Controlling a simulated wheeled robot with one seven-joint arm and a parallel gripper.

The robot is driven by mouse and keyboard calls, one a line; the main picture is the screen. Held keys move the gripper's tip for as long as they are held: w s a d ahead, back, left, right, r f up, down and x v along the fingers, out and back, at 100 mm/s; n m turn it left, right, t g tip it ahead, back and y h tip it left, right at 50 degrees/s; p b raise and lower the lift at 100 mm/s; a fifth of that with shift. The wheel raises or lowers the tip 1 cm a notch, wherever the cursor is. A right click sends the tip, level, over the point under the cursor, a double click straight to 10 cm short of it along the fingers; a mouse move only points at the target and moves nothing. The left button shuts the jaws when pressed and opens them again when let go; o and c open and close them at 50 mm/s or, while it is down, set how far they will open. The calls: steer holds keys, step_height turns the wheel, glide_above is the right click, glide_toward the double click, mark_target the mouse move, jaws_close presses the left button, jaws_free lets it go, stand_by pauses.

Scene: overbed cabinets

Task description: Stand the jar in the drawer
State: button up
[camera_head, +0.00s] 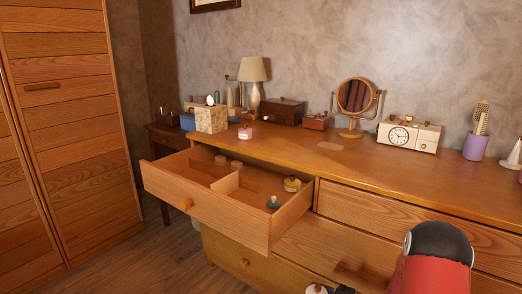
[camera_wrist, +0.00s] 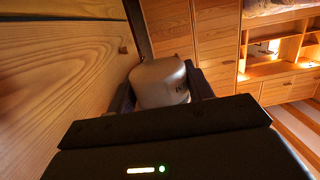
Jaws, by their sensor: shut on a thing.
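A pale, rounded jar (camera_wrist: 163,82) sits between the dark fingers of my gripper (camera_wrist: 160,92) in the wrist view, and the gripper is shut on it. In the head view a pale rounded shape (camera_head: 316,289) at the bottom edge looks like this jar, mostly cut off by the frame. The drawer (camera_head: 215,215) is pulled open at the left of the dresser, above and left of that shape. Inside it are wooden dividers (camera_head: 229,182). A yellowish lidded container (camera_head: 292,184) and a dark green stoppered item (camera_head: 273,203) are in its right part; small round items (camera_head: 236,165) lie towards the back.
The dresser top (camera_head: 290,150) carries a pink jar (camera_head: 245,133), tissue box (camera_head: 211,118), lamp (camera_head: 254,75), mirror (camera_head: 356,97), clock radio (camera_head: 408,134) and purple cup (camera_head: 475,147). A wardrobe (camera_head: 70,130) stands left. The drawer's front right area has bare floor.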

mark_target(311, 291)
steer(key=shift+s+a+f, duration=0.15)
steer(key=shift+s+f, duration=0.3)
steer(key=shift+s, duration=0.15)
steer(key=shift+a+f, duration=0.1)
steer(key=shift+a, duration=0.05)
steer(key=w+m+t+h, duration=0.1)
steer(key=m+t+h, duration=0.1)
steer(key=m+h, duration=0.1)
steer(key=w+m+t+h, duration=0.1)
steer(key=m+t+h, duration=0.1)
steer(key=m+h, duration=0.2)
steer(key=w+m+t+h, duration=0.2)
steer(key=m+h, duration=0.1)
steer(key=h, duration=0.3)
steer(key=shift+w+m+t, duration=0.1)
steer(key=shift+m+t, duration=0.3)
steer(key=shift+f, duration=0.1)
